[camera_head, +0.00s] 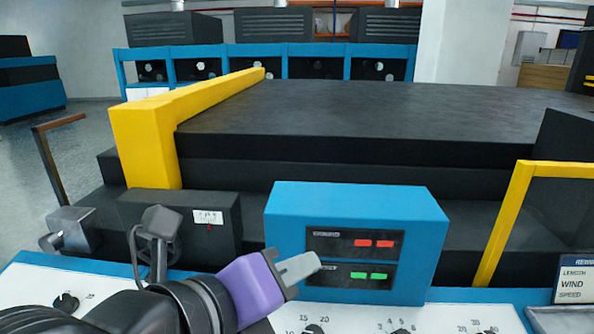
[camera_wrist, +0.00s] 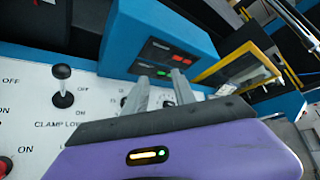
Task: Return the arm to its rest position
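My gripper (camera_head: 304,266) is at the end of my dark arm with a purple hand, above the white control panel and in front of the blue control box. In the head view it is seen from the side and its grey fingers overlap. In the wrist view my gripper (camera_wrist: 160,78) shows two grey fingers standing apart with a gap between them. Nothing is held between them.
The blue box (camera_head: 360,205) has red and green displays. The white panel (camera_head: 445,318) carries dials and a black-knobbed lever (camera_wrist: 62,85). A yellow rail (camera_head: 150,140) and a wide dark machine bed (camera_head: 390,108) lie behind. Floor shows at left.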

